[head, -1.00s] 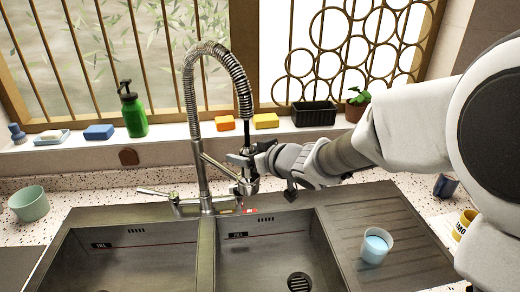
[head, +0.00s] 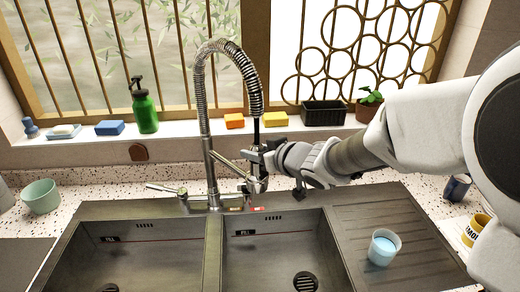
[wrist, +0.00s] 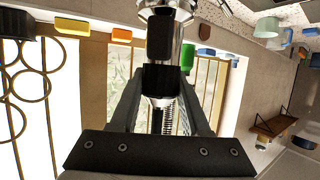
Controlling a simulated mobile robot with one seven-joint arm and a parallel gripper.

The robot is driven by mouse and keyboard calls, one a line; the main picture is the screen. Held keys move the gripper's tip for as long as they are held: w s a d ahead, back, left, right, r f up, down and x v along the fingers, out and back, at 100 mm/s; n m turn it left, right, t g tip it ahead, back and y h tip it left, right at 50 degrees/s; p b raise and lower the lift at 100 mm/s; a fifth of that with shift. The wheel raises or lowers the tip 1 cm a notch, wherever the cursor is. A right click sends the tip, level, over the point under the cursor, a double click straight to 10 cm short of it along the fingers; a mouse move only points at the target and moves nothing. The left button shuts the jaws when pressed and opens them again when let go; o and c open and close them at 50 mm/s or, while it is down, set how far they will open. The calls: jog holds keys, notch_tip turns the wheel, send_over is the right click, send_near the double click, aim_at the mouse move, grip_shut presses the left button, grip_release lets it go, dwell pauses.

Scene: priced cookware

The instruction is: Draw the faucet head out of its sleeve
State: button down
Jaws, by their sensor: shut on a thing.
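The faucet (head: 211,170) stands behind the sink, with a spring hose (head: 240,62) arching up and down to the right. The faucet head (head: 259,184) hangs upright at the hose's end, beside the slanting holder arm (head: 230,163) from the column. My gripper (head: 261,158) comes from the right and is shut on the faucet head. In the wrist view the black and chrome head (wrist: 160,76) stands between my two fingers, and my gripper (wrist: 160,92) also shows there. The sleeve is small and partly hidden by the gripper; I cannot tell how far the head sits in it.
A two-bowl sink (head: 150,250) lies below, with a drainboard (head: 400,225) at right holding a cup (head: 384,247). On the sill are a green bottle (head: 144,108), sponges (head: 234,121), a black planter (head: 322,113) and a potted plant (head: 368,105). The space above the bowls is clear.

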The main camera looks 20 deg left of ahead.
jog(key=shift+r, duration=0.15)
jog(key=shift+r+p, duration=2.25)
jog(key=shift+p, duration=0.1)
jog(key=s+d+b, duration=0.1)
jog(key=s+d, duration=0.2)
jog(key=s, duration=0.3)
jog(key=shift+s+d, duration=0.3)
